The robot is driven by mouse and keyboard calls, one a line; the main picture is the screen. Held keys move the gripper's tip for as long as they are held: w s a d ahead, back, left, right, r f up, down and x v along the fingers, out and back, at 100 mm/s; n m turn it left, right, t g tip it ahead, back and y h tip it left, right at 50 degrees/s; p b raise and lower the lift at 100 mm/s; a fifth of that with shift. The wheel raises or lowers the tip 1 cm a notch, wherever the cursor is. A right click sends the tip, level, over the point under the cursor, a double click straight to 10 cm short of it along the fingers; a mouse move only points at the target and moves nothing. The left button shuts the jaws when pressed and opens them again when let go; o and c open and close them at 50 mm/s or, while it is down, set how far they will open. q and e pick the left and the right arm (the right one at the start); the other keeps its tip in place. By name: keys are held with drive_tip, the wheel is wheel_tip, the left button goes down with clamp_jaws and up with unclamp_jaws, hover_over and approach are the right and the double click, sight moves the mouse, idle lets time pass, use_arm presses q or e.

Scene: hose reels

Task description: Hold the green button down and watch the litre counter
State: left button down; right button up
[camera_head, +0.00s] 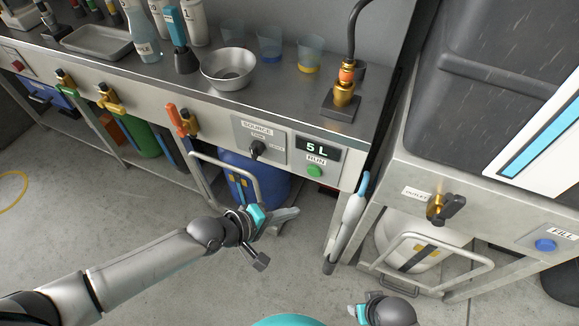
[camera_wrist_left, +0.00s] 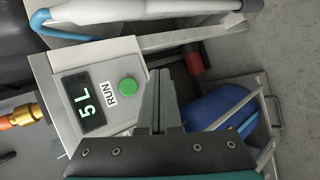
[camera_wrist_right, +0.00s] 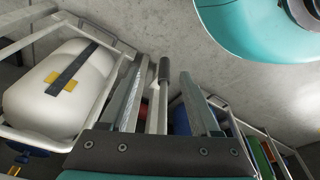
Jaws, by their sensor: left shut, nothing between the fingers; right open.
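The green button (camera_head: 315,171) is on the front panel of the counter, under the RUN label. The litre counter (camera_head: 318,149) above it reads 5 L. My left gripper (camera_head: 296,212) is shut and empty, below and left of the button and apart from it. In the left wrist view, the shut fingertips (camera_wrist_left: 163,74) point past the side of the green button (camera_wrist_left: 128,88), and the counter (camera_wrist_left: 86,103) again reads 5 L. My right gripper (camera_wrist_right: 162,66) is open and empty; in the head view only part of it shows at the bottom.
A SOURCE knob (camera_head: 257,149) sits left of the button. A blue-tipped spray wand (camera_head: 352,215) hangs at its right. A blue drum (camera_head: 255,178) stands below the panel. A FILL unit with a blue button (camera_head: 545,245) is at right. Open floor lies in front.

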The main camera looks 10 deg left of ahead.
sight(314, 172)
use_arm(q)
drive_tip(key=shift+s+d+r+h, duration=0.2)
drive_tip(key=shift+r+h, duration=0.1)
drive_tip(key=shift+r, duration=0.2)
use_arm(e)
drive_tip(key=shift+w+a+r, duration=0.3)
drive_tip(key=shift+a, duration=0.15)
use_arm(q)
drive_tip(key=shift+w, duration=0.1)
drive_tip(key=w+d+b, duration=0.2)
drive_tip(key=w+b, duration=0.3)
drive_tip(key=w, duration=0.3)
drive_tip(key=shift+w+d, duration=0.15)
drive_tip(key=shift+d, duration=0.1)
use_arm(e)
drive_tip(key=w+r+t, duration=0.1)
drive_tip(key=w+r, duration=0.3)
drive_tip(key=r, duration=0.5)
drive_tip(key=shift+a+r+t, duration=0.2)
drive_tip(key=shift+a+t, duration=0.1)
drive_tip(key=shift+a, duration=0.15)
use_arm(q)
drive_tip(key=shift+w+d, duration=0.1)
drive_tip(key=shift+w, duration=0.3)
use_arm(e)
drive_tip(key=shift+f, duration=0.1)
